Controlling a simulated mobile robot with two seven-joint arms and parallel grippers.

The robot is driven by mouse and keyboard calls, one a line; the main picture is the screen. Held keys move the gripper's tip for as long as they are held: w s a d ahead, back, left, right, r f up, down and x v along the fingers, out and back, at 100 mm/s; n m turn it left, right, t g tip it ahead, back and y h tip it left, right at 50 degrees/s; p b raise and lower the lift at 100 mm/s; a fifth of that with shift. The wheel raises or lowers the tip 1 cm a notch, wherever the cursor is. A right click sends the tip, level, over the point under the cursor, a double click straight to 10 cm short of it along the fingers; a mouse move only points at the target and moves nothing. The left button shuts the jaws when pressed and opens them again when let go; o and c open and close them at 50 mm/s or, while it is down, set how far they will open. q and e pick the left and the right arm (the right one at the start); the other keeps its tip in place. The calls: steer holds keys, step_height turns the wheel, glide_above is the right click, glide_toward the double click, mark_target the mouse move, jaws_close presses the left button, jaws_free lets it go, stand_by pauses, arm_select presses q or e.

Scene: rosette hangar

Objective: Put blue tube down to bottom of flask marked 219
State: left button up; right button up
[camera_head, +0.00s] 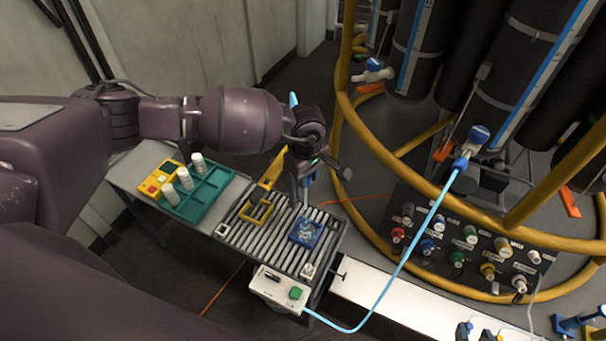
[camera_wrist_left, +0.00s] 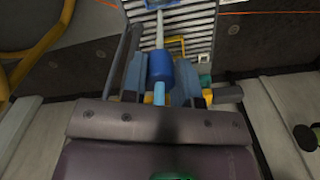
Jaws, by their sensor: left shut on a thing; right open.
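My left gripper (camera_head: 308,188) points down over the slatted bench and is shut on a blue tube. In the left wrist view the tube's dark blue sleeve (camera_wrist_left: 160,67) is between the fingers, and a thin pale end points away towards the slats. A light blue end (camera_head: 293,100) shows above the wrist in the head view. White flasks (camera_head: 185,179) stand upright in a teal rack (camera_head: 215,189), left of the gripper. I cannot read 219 on any of them. My right gripper is not in view.
The slatted bench (camera_head: 262,234) bears a yellow frame (camera_head: 257,212) and a blue box (camera_head: 306,231). A light blue hose (camera_head: 409,250) loops from a blue valve (camera_head: 478,135) to a white box (camera_head: 279,289). A yellow rail (camera_head: 375,142) and dark cylinders stand at right.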

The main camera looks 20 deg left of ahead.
arm_select(q)
steer(key=shift+d+f+b, duration=0.1)
steer(key=shift+f+b, duration=0.35)
steer(key=shift+f, duration=0.45)
step_height(320, 180, down, 2)
steer(key=shift+b, duration=0.5)
steer(key=shift+r, duration=0.1)
arm_select(e)
steer(key=shift+w+f, duration=0.35)
steer(key=shift+w, duration=0.1)
steer(key=shift+f, duration=0.1)
arm_select(q)
steer(key=shift+f+b, duration=0.25)
steer(key=shift+b, duration=0.05)
arm_select(e)
steer(key=shift+s+f, duration=0.5)
steer(key=shift+f, duration=0.1)
arm_select(q)
steer(key=shift+f, duration=0.1)
arm_select(e)
steer(key=shift+w, duration=0.15)
